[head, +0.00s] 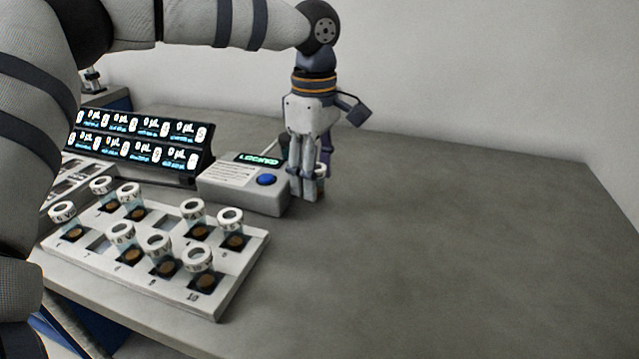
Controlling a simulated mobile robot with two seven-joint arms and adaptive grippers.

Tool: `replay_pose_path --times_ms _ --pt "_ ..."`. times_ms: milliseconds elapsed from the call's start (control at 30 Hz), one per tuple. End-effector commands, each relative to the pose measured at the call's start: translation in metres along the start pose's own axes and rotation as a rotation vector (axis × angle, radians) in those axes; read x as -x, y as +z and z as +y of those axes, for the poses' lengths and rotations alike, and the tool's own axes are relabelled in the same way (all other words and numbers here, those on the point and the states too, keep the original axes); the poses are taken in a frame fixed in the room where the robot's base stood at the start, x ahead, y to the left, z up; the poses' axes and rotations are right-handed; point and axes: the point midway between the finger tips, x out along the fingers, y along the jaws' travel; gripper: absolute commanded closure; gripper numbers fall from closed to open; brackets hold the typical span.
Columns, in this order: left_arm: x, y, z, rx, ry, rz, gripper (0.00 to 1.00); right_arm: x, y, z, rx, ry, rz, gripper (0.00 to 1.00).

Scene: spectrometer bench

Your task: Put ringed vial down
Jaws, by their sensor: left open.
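My left gripper (308,192) points straight down at the bench, just right of the grey box with the blue button. Its fingers are open and their tips are close to the bench top. A small pale, greenish piece (321,171) shows at the right side of the fingers. It may be part of the ringed vial, but the fingers hide most of it, and I cannot tell whether it touches them or the bench. My right gripper is not in view.
A white rack (228,290) at front left holds several vials with white ring-shaped caps. Behind it stand a display panel (205,165) and the grey box (255,202), its screen reading "LOCKED". The grey bench (460,240) is clear to the right.

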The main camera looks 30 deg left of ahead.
Motion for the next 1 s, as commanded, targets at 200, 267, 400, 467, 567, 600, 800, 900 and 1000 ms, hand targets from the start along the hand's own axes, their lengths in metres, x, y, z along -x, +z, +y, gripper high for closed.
replay_pose_path --times_ms 200,267,400,467,567,600,800,900,1000 --pt "-0.009 0.001 0.000 -0.001 0.002 0.000 0.51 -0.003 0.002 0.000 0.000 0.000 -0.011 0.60" --pt "-0.009 0.001 0.000 -0.001 0.003 0.000 0.51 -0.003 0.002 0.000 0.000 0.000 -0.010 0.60" --pt "-0.009 0.001 0.000 -0.001 0.003 0.000 0.78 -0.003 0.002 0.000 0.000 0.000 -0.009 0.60" --pt "-0.009 0.001 0.000 -0.001 0.002 0.000 0.91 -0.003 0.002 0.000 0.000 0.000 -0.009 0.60" --pt "-0.009 0.001 0.000 -0.001 0.002 0.000 1.00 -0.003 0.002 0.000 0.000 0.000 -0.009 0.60" --pt "-0.009 0.001 0.000 -0.001 0.002 0.000 1.00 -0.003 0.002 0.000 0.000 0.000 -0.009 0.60" --pt "-0.008 0.001 0.000 -0.001 0.002 0.000 1.00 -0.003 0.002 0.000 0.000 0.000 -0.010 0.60" --pt "0.000 0.000 0.001 0.000 0.003 0.000 1.00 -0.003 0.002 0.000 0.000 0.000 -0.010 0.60" --pt "0.018 0.001 0.001 0.001 0.004 -0.001 1.00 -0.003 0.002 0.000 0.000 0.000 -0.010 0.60"
